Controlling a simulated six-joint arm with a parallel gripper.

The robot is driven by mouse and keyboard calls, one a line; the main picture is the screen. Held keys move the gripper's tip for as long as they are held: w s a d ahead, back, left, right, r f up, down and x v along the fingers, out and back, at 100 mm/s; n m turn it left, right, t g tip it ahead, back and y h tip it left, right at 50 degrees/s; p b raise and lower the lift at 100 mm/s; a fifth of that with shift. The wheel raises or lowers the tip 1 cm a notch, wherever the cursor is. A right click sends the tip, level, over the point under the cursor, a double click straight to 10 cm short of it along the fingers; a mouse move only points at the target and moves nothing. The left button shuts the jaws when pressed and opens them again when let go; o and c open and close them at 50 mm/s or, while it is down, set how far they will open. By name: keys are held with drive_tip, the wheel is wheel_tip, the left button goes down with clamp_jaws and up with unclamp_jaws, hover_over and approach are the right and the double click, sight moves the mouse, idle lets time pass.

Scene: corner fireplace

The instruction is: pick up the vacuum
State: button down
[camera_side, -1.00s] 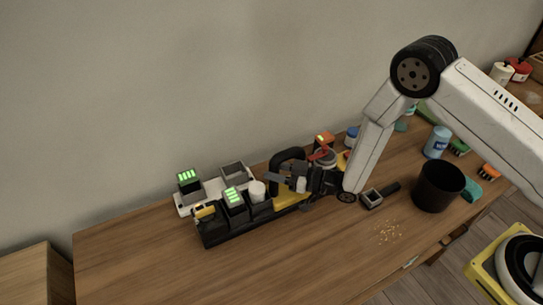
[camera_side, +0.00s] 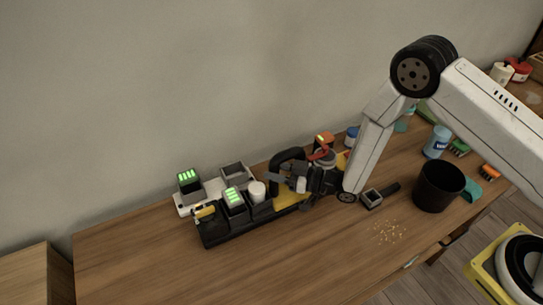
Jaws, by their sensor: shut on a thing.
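The vacuum (camera_side: 287,197) is a yellow and black handheld unit with a looped black handle (camera_side: 287,156). It stands on the wooden bench at the right end of a black tray. My gripper (camera_side: 289,181) reaches in from the right and is shut on the vacuum at its handle. My gripper's dark body hides part of the vacuum's right side. I cannot tell whether the vacuum is clear of the surface.
The black tray (camera_side: 217,238) holds a battery with green lights (camera_side: 234,197) and a white cylinder (camera_side: 257,190). The front bench is clear.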

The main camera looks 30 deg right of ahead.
drive_tip(key=shift+r, duration=0.15)
idle(0.3)
drive_tip(key=shift+r, duration=0.1)
